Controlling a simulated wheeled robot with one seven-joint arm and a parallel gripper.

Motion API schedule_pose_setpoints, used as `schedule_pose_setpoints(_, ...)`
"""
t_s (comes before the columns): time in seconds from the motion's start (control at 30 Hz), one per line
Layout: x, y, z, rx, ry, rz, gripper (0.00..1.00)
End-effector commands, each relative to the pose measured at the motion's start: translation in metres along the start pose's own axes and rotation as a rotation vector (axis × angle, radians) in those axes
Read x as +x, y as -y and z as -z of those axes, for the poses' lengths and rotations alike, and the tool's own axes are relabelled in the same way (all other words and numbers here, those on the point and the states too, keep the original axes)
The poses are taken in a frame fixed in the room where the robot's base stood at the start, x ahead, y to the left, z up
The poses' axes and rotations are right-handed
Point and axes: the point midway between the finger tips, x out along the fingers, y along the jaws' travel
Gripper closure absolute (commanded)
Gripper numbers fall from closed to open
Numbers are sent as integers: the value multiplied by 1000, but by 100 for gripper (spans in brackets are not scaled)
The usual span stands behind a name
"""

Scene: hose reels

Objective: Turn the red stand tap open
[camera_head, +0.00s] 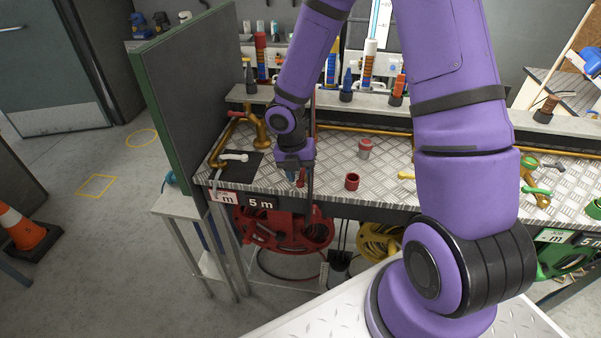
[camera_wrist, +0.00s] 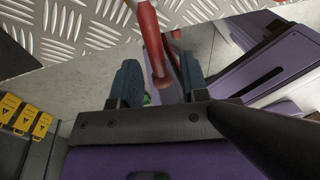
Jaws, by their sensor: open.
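My gripper (camera_head: 297,178) points down at the front edge of the bench, above the red hose reel. In the wrist view its two dark fingers (camera_wrist: 158,72) are apart. A red bar with a rounded end (camera_wrist: 148,30) lies between them; it looks like a tap's red lever, and I cannot tell whether either finger touches it. In the head view the gripper mostly hides this spot, with only a bit of red showing by the fingers. Another red lever (camera_head: 235,113) sits on the brass pipe at the bench's left end, away from my gripper.
The metal tread-plate bench (camera_head: 335,180) carries a white lever (camera_head: 234,157), a red cup-like fitting (camera_head: 352,182) and a grey-red fitting (camera_head: 365,148). A red hose reel (camera_head: 285,232) hangs below. A green-edged panel (camera_head: 185,90) stands left.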

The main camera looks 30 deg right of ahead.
Motion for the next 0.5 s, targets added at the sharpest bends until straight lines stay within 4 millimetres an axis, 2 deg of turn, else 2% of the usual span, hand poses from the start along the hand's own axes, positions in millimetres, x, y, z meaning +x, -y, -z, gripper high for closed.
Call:
schedule_pose_setpoints(0.17,-14,0,-1,4,3,-2,59)
schedule_pose_setpoints(0.5,-75,0,-1,3,4,-2,59)
